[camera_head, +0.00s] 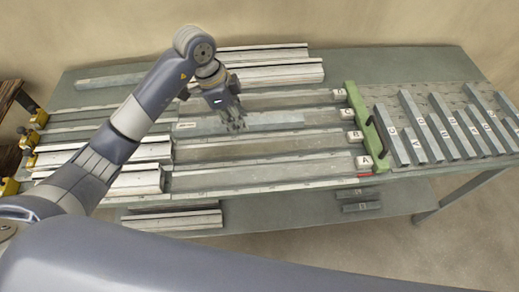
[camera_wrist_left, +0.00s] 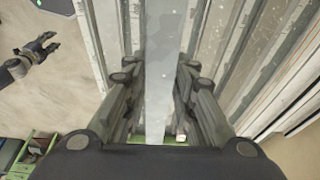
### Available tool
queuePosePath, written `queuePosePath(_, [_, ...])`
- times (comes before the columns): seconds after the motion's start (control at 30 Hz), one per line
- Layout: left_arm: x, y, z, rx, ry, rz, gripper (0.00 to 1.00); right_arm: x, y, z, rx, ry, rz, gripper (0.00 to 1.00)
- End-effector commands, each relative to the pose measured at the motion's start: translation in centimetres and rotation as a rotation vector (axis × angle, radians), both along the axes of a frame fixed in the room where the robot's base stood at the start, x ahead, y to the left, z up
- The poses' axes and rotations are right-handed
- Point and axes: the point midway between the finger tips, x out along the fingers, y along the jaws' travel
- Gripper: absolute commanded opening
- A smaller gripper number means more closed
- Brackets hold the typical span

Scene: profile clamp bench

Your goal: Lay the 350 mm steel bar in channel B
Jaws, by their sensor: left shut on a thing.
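The steel bar (camera_head: 270,119) is pale grey and long, with a small white label near its left end. My left gripper (camera_head: 234,122) is shut on it near the middle. In the left wrist view the bar (camera_wrist_left: 165,60) runs lengthwise between the fingers (camera_wrist_left: 158,95). In the head view the bar lies over the area of channels B and C, roughly parallel to them; its height above them is unclear. Channel B (camera_head: 320,138) ends at its label (camera_head: 355,136); my gripper and the bar hide part of the channels. My right gripper (camera_wrist_left: 45,46) appears small, empty and open in the wrist view.
A green end block (camera_head: 362,125) with a dark handle closes the channels at the right. Several labelled bars (camera_head: 436,132) lie beyond it. Light profiles (camera_head: 265,72) lie at the back, others (camera_head: 135,180) at the left. Yellow clamps (camera_head: 29,140) stand at the left edge.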

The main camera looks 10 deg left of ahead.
Motion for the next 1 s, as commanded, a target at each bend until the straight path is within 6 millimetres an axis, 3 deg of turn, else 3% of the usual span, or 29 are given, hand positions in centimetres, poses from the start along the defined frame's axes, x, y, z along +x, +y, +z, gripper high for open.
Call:
queuePosePath(0.07, [0.0, 0.0, -0.4, 0.002, 0.004, 0.0, 0.0, 0.0, 0.1, 0.4, 0.001, 0.0, -0.002, 0.4])
queuePosePath(0.3, [0.0, -0.1, -4.6, 0.002, 0.005, 0.001, 0.0, 0.0, 2.3, 1.4, 0.027, 0.0, -0.005, 0.4])
queuePosePath(0.47, [0.1, -0.1, -6.2, 0.0, 0.003, -0.001, 0.0, 0.0, 3.3, 1.6, 0.039, -0.001, -0.001, 0.4])
queuePosePath(0.73, [0.1, 0.0, -9.5, 0.001, 0.001, -0.001, 0.0, 0.0, 1.9, 2.3, 0.023, -0.001, -0.001, 0.4])
queuePosePath(1.0, [0.1, 0.0, -9.9, 0.001, 0.0, -0.002, 0.0, 0.1, 1.2, 2.3, 0.014, -0.001, -0.005, 0.4])
